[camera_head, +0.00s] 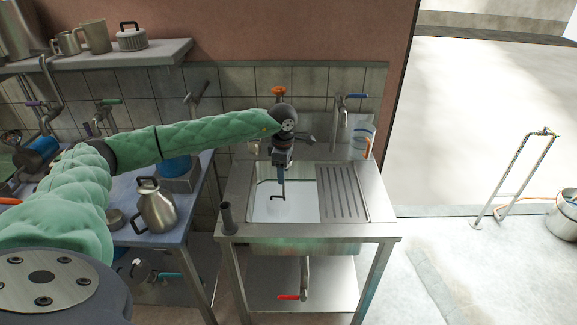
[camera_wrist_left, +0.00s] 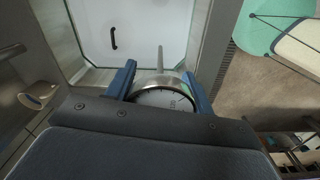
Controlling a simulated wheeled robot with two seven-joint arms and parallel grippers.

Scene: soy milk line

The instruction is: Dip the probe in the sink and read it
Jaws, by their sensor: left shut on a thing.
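The sink (camera_head: 300,203) is a steel unit with a white-looking basin at left and a ribbed drainboard (camera_head: 342,190) at right. My left gripper (camera_head: 281,176) is over the basin, pointing down. In the left wrist view its blue fingers (camera_wrist_left: 160,80) are shut on the probe (camera_wrist_left: 166,98), which has a round white dial and a thin metal stem. The stem points toward the white basin (camera_wrist_left: 150,28); I cannot tell whether its tip is below the surface. A small black handle-like piece (camera_wrist_left: 114,38) shows in the basin, beside the stem. The dial is partly cut off and its reading is too small to tell.
A steel jug (camera_head: 156,207) stands on the blue table at left.

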